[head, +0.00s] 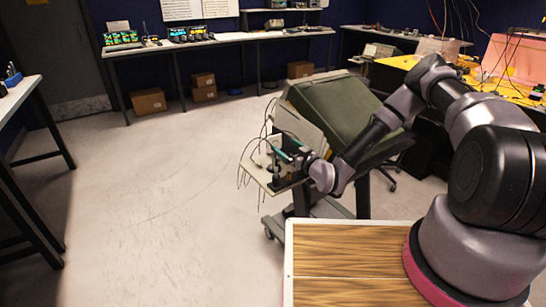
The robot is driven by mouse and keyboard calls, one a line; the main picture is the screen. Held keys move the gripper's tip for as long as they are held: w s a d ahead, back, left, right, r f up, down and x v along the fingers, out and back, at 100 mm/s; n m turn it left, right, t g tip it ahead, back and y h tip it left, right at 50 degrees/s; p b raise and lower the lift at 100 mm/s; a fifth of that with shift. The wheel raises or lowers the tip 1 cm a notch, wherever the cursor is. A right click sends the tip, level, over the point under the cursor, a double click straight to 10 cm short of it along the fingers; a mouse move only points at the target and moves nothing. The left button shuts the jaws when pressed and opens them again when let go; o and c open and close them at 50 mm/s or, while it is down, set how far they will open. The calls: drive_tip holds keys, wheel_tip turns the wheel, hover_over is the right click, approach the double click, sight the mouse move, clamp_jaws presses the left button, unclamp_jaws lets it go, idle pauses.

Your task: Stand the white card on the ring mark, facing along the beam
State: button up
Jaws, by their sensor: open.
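My gripper (286,147) is at the near left side of a dark green box-like enclosure (335,110), which has a pale open side panel (297,128). Its teal fingers are open and point up and left over a small pale shelf (258,176). A small white piece (274,141) shows by the fingertips; it may be the white card, but it is too small to tell, as is whether it touches the fingers. A black block stands on the shelf below the gripper. I cannot make out the ring mark or the beam.
Thin dark cables loop off the shelf's left side. The enclosure is on a wheeled stand (320,208). A wood-topped surface (345,262) is in front. A long bench (225,40) with instruments lines the back wall, cardboard boxes (148,101) below. The floor at left is clear.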

sight(275, 138)
drive_tip(key=x, duration=0.8)
drive_tip(key=shift+c, duration=0.3)
clamp_jaws()
